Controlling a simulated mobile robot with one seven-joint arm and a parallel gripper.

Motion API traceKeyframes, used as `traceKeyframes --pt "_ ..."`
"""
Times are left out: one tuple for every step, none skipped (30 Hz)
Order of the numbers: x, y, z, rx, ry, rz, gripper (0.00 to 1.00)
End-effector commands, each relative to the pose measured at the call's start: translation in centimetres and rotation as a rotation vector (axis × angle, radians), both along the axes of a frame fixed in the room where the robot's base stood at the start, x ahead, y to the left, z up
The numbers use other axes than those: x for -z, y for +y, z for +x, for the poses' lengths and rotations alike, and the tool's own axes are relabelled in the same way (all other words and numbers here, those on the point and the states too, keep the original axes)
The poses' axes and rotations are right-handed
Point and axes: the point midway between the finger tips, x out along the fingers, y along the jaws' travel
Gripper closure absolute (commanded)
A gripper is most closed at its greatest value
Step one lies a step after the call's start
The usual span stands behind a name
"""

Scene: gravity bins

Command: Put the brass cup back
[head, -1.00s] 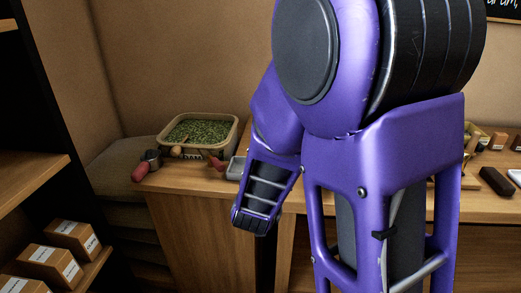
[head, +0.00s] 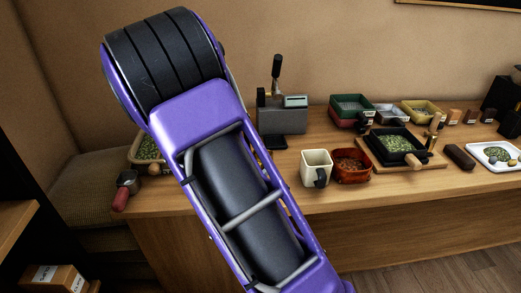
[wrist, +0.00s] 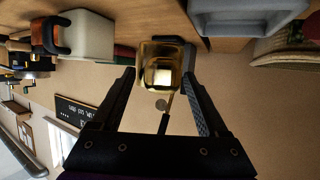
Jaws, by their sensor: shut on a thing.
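The brass cup (wrist: 162,65), a shiny gold vessel, shows in the wrist view between the fingertips of my gripper (wrist: 161,80). My gripper is shut on it, with one black finger on either side. A thin stem or handle runs from the cup back toward the palm. The wrist picture is turned over, with the wooden counter along its top. I cannot tell whether the cup touches the counter. In the head view my purple arm covers the counter's left part, and neither cup nor gripper shows there.
Behind are a lever device (head: 283,117) and green bin (head: 350,105). A black tray (head: 397,159) lies right, a red-handled scoop (head: 122,195) left. A grey tub (wrist: 235,22) is near the cup.

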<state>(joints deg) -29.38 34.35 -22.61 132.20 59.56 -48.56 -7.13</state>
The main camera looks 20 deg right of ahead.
Motion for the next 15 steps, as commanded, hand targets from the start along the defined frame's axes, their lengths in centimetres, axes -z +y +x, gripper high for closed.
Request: traceKeyframes --pt "-1.1 -0.7 0.1 0.037 0.000 -0.003 1.00" --pt "-1.1 -1.1 0.1 0.059 -0.001 -0.003 1.00" --pt "-1.3 -1.5 0.1 0.080 -0.001 -0.002 1.00" --pt "-1.3 -1.8 0.1 0.092 -0.001 -0.001 1.00" --pt "-1.3 -2.0 0.1 0.103 0.000 -0.001 1.00" --pt "-1.3 -2.2 0.0 0.110 -0.001 -0.001 1.00" --pt "-1.3 -2.2 0.0 0.115 -0.001 0.001 1.00" --pt "-1.2 -2.3 0.0 0.117 -0.001 0.001 1.00" --pt "-1.2 -2.3 0.0 0.119 0.000 0.002 1.00" --pt "-1.1 -2.3 0.0 0.119 0.000 0.002 1.00" --pt "-1.1 -2.3 0.0 0.119 0.000 0.002 1.00" --pt "-1.1 -2.3 0.0 0.119 0.000 0.002 1.00" --pt "-1.1 -2.3 0.0 0.119 0.000 0.002 1.00" --pt "-1.1 -2.3 0.0 0.118 -0.001 0.002 1.00" --pt "-1.1 -2.3 0.0 0.117 0.000 0.002 1.00"
